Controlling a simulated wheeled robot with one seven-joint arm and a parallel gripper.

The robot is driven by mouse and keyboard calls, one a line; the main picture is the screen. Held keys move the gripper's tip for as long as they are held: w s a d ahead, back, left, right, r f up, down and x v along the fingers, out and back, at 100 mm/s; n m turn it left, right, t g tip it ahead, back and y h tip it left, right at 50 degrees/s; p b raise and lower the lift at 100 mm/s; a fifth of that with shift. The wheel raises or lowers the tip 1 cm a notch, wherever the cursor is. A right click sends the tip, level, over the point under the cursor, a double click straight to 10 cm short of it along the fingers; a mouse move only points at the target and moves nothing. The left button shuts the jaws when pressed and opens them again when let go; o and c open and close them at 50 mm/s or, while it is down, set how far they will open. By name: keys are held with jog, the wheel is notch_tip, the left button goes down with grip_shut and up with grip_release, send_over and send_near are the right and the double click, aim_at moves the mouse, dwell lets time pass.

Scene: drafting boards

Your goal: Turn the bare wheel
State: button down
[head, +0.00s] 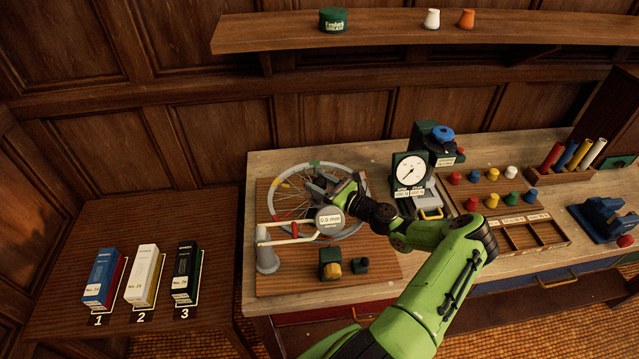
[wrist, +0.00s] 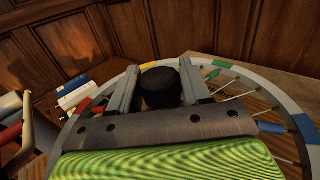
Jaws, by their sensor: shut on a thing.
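The bare wheel (head: 352,168) lies over a wooden board on the workbench, with a grey rim, thin spokes and coloured marks. In the wrist view its rim (wrist: 236,70) arcs around my gripper. My gripper (head: 322,186) is over the wheel's middle. In the wrist view my gripper (wrist: 160,84) has its two grey fingers either side of a round black knob (wrist: 161,90), shut on it. The knob stands inside the rim; its base is hidden by the gripper. In the head view the gripper hides the knob and the wheel's hub.
A stand with a red-and-white arm (head: 267,258) and a round "0.5 mm" tag (head: 329,219) is close by the wheel's front. A dial gauge (head: 408,172) stands to the right. Three numbered boxes (head: 143,272) are on the left table. A shelf (head: 400,28) runs above.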

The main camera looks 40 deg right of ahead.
jog(key=shift+a+r+m+h+p, duration=0.1)
jog(key=shift+r+m+h+p, duration=0.2)
jog(key=shift+h, duration=0.2)
jog(key=shift+f+m+h+p, duration=0.25)
jog(key=shift+m+h+p, duration=0.05)
jog(key=shift+h, duration=0.2)
jog(key=c, duration=0.6)
grip_release()
notch_tip(320, 180, up, 10)
